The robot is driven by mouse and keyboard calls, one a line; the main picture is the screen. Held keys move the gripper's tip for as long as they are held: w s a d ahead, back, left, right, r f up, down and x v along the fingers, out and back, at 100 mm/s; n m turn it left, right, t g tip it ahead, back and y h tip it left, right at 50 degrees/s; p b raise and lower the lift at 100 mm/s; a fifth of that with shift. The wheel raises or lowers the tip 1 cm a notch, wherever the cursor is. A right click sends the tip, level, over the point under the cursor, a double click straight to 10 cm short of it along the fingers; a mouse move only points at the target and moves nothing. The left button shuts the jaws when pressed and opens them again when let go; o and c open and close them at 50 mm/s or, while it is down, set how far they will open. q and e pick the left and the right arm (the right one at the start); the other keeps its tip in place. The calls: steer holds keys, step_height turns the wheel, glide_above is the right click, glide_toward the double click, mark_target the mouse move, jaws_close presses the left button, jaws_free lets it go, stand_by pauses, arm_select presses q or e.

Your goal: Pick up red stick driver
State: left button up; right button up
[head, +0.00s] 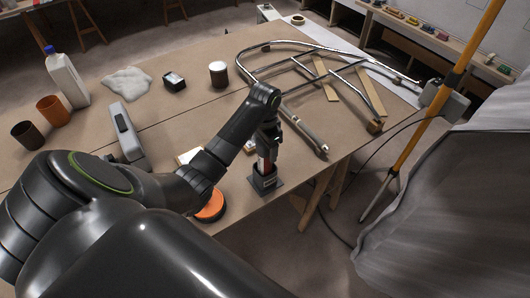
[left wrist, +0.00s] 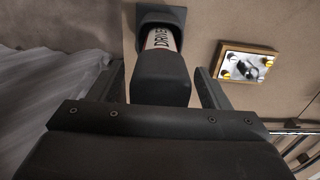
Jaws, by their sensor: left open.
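The red stick driver (head: 264,163) stands upright in a dark square-based holder (head: 278,184) near the table's front edge. In the left wrist view its black end (left wrist: 162,82) is close, with a light band lettered "DRIVER" beyond it and the holder (left wrist: 175,16) at the top. My left gripper (head: 267,144) is over the driver's upper end. In the left wrist view its two fingers are spread, one on each side of the black end, with gaps visible. My right gripper does not show.
An orange disc (head: 211,206) lies left of the holder, partly behind my arm. A bent metal tube frame (head: 310,62) covers the back right. A grey case (head: 122,125), jug (head: 66,80) and dark can (head: 218,74) stand left. A yellow pole (head: 440,105) stands right of the table.

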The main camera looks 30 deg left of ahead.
arm_select(q)
steer(key=shift+c, duration=0.4)
steer(key=c, duration=1)
steer(key=shift+r, duration=0.1)
